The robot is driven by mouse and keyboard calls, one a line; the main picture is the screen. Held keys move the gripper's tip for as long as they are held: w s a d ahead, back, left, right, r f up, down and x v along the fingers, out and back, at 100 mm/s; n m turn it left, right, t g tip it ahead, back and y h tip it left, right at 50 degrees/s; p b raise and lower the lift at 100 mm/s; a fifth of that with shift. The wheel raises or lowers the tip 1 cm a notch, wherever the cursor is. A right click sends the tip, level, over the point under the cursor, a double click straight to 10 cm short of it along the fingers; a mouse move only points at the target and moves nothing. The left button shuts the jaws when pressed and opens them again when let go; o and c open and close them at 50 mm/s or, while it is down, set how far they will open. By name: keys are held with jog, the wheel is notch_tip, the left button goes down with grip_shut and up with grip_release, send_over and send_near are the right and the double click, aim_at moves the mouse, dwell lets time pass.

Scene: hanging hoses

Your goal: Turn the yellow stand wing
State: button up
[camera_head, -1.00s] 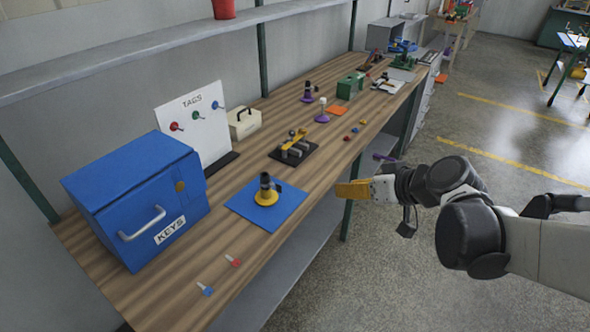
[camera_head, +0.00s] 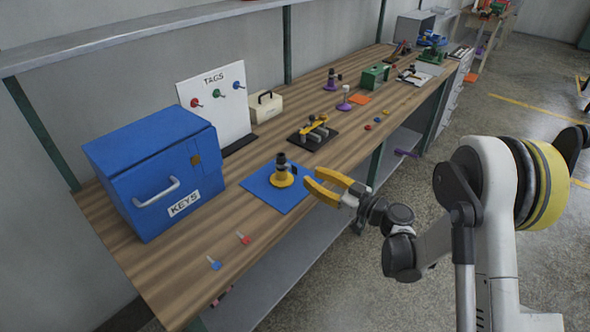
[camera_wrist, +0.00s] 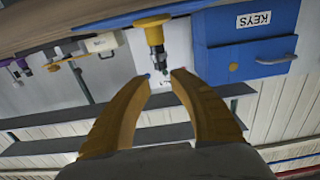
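The yellow stand (camera_head: 282,176) has a round yellow base and a dark upright post with a small dark wing (camera_head: 293,169) on its right side. It stands upright on a blue mat (camera_head: 262,186) on the workbench. In the wrist view the stand (camera_wrist: 154,35) appears upside down, beyond the fingertips. My gripper (camera_head: 325,187) has yellow fingers and is open and empty, just right of the stand and apart from it. In the wrist view my gripper (camera_wrist: 160,82) shows a clear gap between its fingertips.
A blue KEYS box (camera_head: 150,165) stands left of the mat, with a white TAGS board (camera_head: 214,105) behind. A black plate with a yellow-and-grey fixture (camera_head: 313,133) lies farther along the bench. Red and blue keys (camera_head: 243,237) lie near the front edge.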

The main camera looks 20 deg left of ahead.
aim_at(294, 166)
jog(key=b+x, duration=0.2)
jog(key=x, duration=0.5)
jog(key=shift+a, duration=0.25)
jog(key=shift+w, duration=0.1)
grip_shut()
